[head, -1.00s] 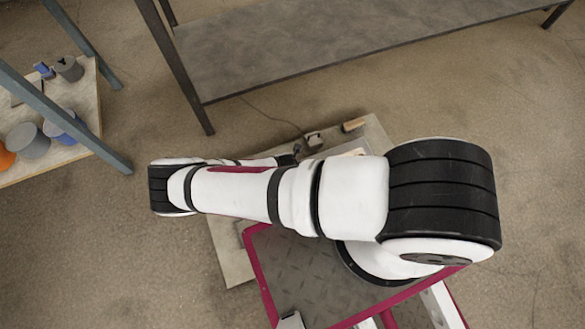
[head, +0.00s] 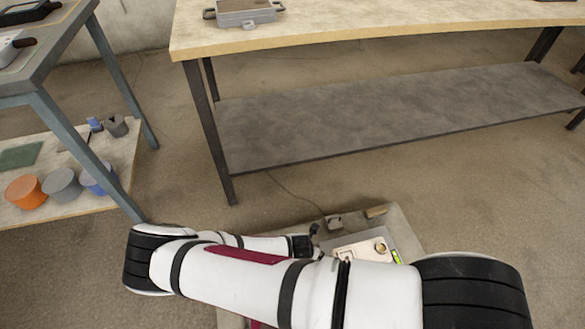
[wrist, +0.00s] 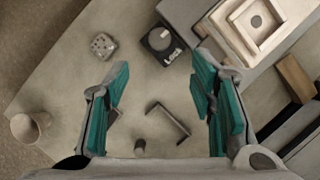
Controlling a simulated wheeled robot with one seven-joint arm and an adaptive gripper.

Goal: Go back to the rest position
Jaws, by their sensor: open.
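My gripper (wrist: 161,65) is open in the wrist view, with its two teal-padded fingers apart and nothing held between them. Below it lies a pale board with small items. A dark block with a round white dial (wrist: 160,39) and a dark angled bracket (wrist: 168,121) show between and beyond the fingers. In the head view my white arm is folded low in the picture, its bend at the left and its forearm running back to the right. The fingers cannot be made out there.
A wooden-topped workbench (head: 330,36) with a grey lower shelf stands ahead, bearing a grey handled tray (head: 245,14). A blue-legged table stands left; its lower shelf holds an orange pot (head: 26,192) and other containers. A dotted die (wrist: 103,46) and a cup (wrist: 28,127) lie left of my gripper.

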